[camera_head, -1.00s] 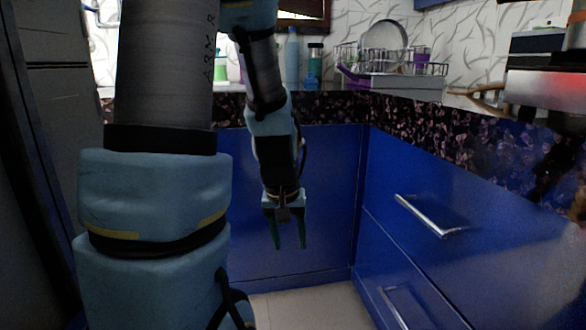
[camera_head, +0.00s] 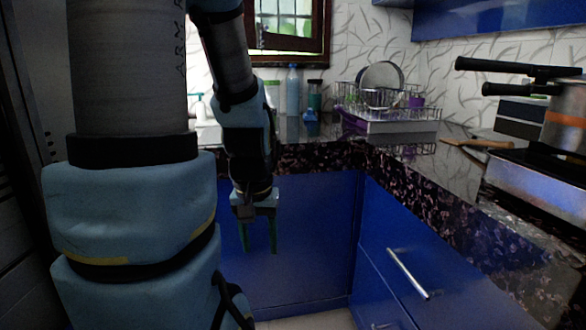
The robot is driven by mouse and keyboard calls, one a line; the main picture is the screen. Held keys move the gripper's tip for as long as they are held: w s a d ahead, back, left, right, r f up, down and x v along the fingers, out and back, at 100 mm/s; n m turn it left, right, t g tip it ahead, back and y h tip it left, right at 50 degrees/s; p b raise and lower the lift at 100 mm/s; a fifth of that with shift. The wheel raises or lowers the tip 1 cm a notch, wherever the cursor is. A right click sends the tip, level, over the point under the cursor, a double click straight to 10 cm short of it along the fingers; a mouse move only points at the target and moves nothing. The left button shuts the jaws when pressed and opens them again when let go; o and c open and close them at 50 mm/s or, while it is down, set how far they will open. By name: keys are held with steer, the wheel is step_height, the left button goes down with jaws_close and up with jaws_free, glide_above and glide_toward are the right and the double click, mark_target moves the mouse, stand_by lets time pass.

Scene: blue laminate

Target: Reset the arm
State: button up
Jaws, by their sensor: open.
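My gripper (camera_head: 259,236) hangs at the end of my arm left of the picture's middle. Its two green fingers point down and stand a little apart, with nothing between them. It is in front of the blue cabinet panel (camera_head: 310,235), below the countertop edge. My arm's thick light-blue and grey links fill the left side of the view and hide what is behind them.
The dark speckled countertop (camera_head: 395,180) turns a corner and runs toward me on the right. A dish rack (camera_head: 388,126), bottles (camera_head: 293,92) and a stove (camera_head: 540,180) with pans stand on it. A drawer handle (camera_head: 408,273) sticks out below.

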step_height(320, 180, up, 15)
steer(key=p, duration=1.3)
steer(key=shift+r, duration=0.2)
stand_by(0.7)
